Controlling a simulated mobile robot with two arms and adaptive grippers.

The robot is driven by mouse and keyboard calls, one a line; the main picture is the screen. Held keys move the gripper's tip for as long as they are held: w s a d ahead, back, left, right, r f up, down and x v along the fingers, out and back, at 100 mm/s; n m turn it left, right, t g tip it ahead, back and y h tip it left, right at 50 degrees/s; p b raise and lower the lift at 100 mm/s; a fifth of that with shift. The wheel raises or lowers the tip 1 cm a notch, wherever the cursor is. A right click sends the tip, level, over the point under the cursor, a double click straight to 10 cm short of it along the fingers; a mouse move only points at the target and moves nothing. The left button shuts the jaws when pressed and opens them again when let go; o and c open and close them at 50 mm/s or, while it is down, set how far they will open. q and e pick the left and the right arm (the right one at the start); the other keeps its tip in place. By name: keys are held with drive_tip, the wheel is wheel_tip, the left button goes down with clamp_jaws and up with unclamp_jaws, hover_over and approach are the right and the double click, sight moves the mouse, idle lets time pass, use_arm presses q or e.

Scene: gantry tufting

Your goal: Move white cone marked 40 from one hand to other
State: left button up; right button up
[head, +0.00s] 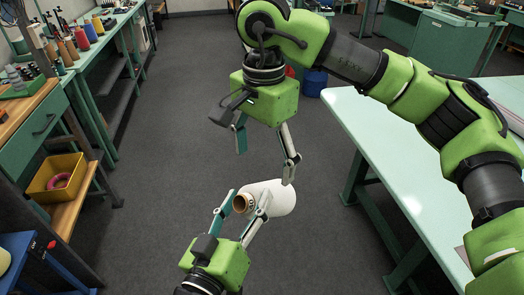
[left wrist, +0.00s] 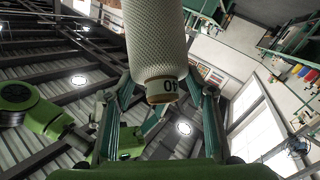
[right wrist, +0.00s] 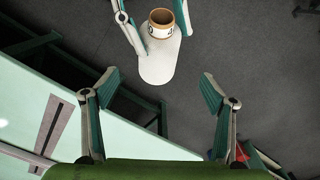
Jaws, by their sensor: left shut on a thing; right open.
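The white cone (head: 277,198) is held in the air above the floor by my left gripper (head: 244,210), which is shut on its brown-ringed end. In the left wrist view the cone (left wrist: 157,40) rises between the fingers (left wrist: 163,95), and its end band reads 40. My right gripper (head: 265,150) is open and empty just above the cone. In the right wrist view the cone (right wrist: 160,62) lies ahead of the open right fingertips (right wrist: 158,90), its plain white end toward them. I see no contact between the right fingers and the cone.
A pale green table (head: 400,150) stands to the right. Workbenches with coloured cones (head: 82,38) run along the left, with a yellow bin (head: 45,190) on a low shelf. The grey floor (head: 160,170) between them is clear.

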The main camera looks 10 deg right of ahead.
sight(263, 185)
wheel_tip(263, 185, down, 10)
drive_tip(key=shift+f, duration=0.1)
idle(0.4)
drive_tip(key=c, duration=1.4)
use_arm(q)
drive_tip(key=o, duration=1.6)
use_arm(e)
drive_tip(key=shift+a, duration=0.1)
use_arm(q)
drive_tip(key=shift+o, duration=0.2)
